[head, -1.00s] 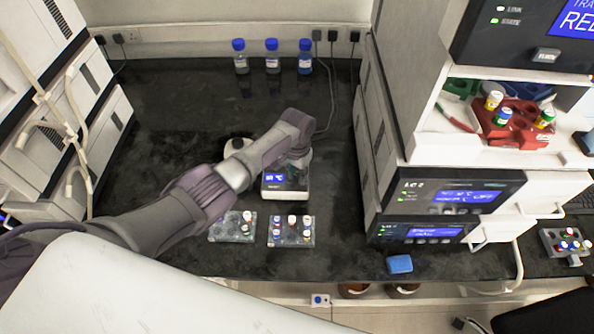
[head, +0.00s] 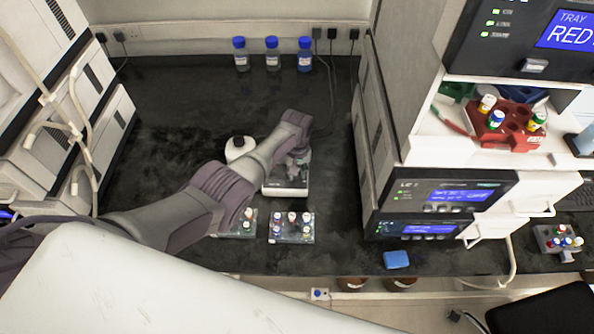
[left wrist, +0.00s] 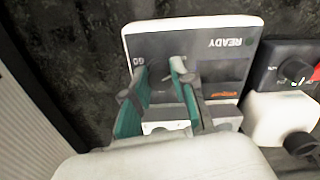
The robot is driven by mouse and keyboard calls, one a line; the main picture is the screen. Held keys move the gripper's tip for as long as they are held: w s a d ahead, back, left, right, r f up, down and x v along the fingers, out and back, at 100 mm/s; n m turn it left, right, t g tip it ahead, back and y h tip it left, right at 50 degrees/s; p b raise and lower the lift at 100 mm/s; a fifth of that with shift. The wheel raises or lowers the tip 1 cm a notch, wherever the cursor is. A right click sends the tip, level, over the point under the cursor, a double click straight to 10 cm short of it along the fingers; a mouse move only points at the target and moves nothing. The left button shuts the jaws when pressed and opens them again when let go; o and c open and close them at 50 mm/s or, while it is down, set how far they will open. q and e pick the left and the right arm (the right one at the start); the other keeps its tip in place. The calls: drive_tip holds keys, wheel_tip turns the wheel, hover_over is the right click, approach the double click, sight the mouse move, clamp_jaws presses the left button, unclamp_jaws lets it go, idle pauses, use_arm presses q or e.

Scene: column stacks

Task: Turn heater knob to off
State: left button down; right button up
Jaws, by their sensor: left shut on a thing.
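A small white bench device (head: 287,190), which I take for the heater, stands on the black bench in the head view. In the left wrist view its panel (left wrist: 222,42) shows upside down, with the word READY and an orange label. My left gripper (head: 297,162) is over it, pointing down. In the left wrist view the gripper (left wrist: 165,75) has its fingers close together over the panel, shut on what seems to be the knob. The knob is mostly hidden between the fingers, and its setting cannot be read. My right gripper is not in view.
A white round vessel (head: 240,148) stands left of the device. A vial rack (head: 292,228) sits in front, another partly behind my arm. Blue-capped bottles (head: 272,54) stand at the back. Instrument stacks flank the bench. A black control with a knob (left wrist: 295,70) shows in the wrist view.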

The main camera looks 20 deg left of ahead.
use_arm(q)
drive_tip(key=shift+w+n, duration=0.1)
drive_tip(key=shift+n, duration=0.3)
drive_tip(key=c, duration=1)
unclamp_jaws()
drive_tip(key=shift+o, duration=0.3)
wheel_tip(320, 180, up, 12)
